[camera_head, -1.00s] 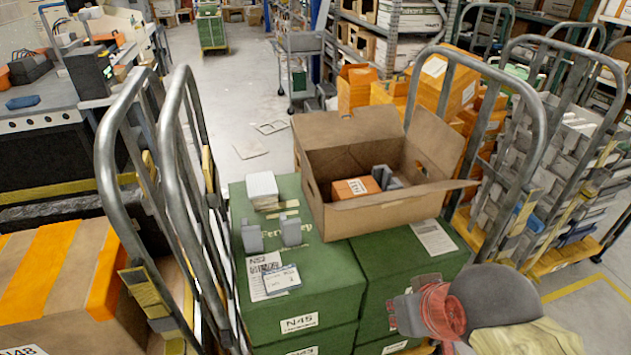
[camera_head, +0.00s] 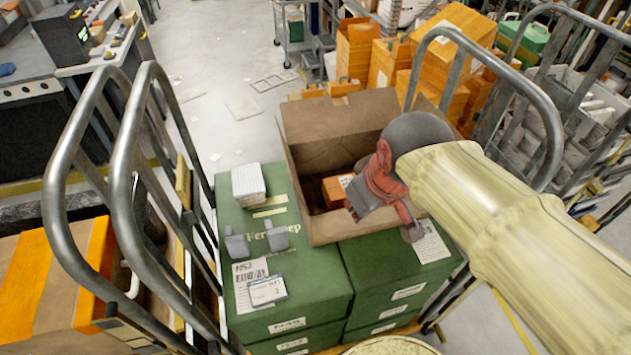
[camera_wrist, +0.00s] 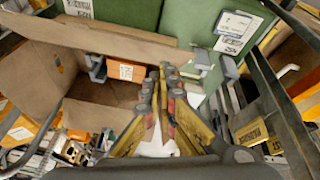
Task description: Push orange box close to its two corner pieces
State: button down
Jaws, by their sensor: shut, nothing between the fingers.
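A small orange box (camera_head: 336,191) with a white label lies inside an open cardboard carton (camera_head: 322,230) on the green boxes. In the wrist view, the orange box (camera_wrist: 126,71) lies by the carton wall, with grey corner pieces (camera_wrist: 97,68) close to its left. My arm and gripper hide those pieces in the head view. My gripper (camera_head: 352,207) reaches down into the carton. In the wrist view, my gripper (camera_wrist: 160,72) is shut and empty, its tips just right of the orange box; I cannot tell whether they touch it.
Two more grey pieces (camera_head: 237,246) (camera_head: 277,238) stand on the green box (camera_head: 315,293) outside the carton, near a white stack (camera_head: 248,184). Metal cart rails (camera_head: 130,180) (camera_head: 550,120) rise on both sides. The carton walls surround the gripper's space.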

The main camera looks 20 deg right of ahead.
jog(key=w+n+g+p, duration=0.15)
jog(key=w+n, duration=0.25)
jog(key=w, duration=0.5)
jog(key=n+g, duration=0.3)
jog(key=n, duration=0.8)
send_near(333, 189)
jog(key=a+f, duration=0.2)
jog(key=a, duration=0.3)
notch_tip(333, 189, down, 9)
jog(key=shift+w+d+f+b, duration=0.15)
jog(key=shift+f+b, duration=0.1)
jog(key=shift+b, duration=0.6)
jog(key=shift+d+p, duration=0.65)
jog(key=shift+d, duration=1.7)
